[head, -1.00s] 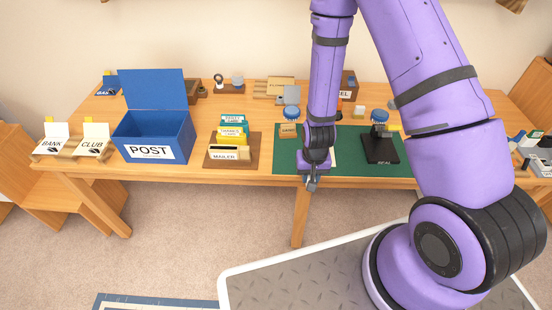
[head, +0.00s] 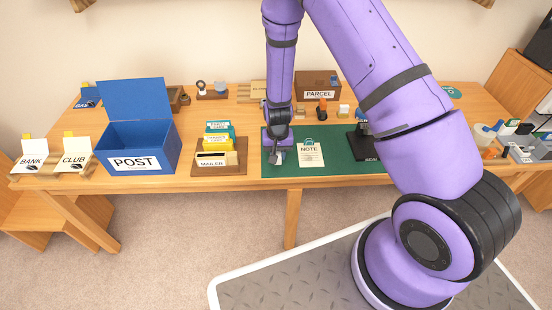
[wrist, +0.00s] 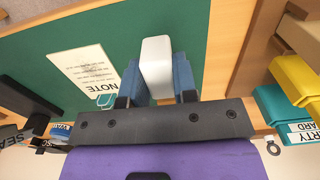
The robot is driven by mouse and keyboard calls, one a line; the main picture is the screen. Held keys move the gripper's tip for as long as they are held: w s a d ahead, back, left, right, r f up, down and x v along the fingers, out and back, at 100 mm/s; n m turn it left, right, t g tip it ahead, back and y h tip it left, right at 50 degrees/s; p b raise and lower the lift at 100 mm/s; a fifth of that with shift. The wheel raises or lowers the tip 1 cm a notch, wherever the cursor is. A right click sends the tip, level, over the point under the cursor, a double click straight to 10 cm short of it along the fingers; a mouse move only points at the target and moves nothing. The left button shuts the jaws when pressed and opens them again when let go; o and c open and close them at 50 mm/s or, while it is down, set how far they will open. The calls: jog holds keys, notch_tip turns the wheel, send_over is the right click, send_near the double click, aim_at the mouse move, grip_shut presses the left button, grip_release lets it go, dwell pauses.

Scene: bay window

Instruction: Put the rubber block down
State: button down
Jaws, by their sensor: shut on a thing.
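The rubber block is a white block (wrist: 156,66) in the wrist view, held between the two blue-grey fingers of my gripper (wrist: 158,78). My gripper (head: 277,155) is shut on it and points down over the left part of the green mat (head: 345,168). In the head view the block is small and hard to make out at the fingertips. I cannot tell whether its lower end touches the mat. A white NOTE sheet (head: 311,156) lies on the mat just right of my gripper; it also shows in the wrist view (wrist: 88,72).
The MAILER card holder (head: 217,171) stands left of the mat, with the blue POST box (head: 165,152) beyond it. A black stand (head: 362,146) is on the mat's right part. A brown PARCEL box (head: 318,82) is behind. Bare mat lies around the note.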

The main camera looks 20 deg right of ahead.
jog(key=shift+w+a, duration=0.1)
jog(key=shift+w, duration=0.4)
jog(key=shift+f, duration=1.8)
jog(key=c, duration=0.9)
grip_release()
jog(key=shift+f, duration=0.15)
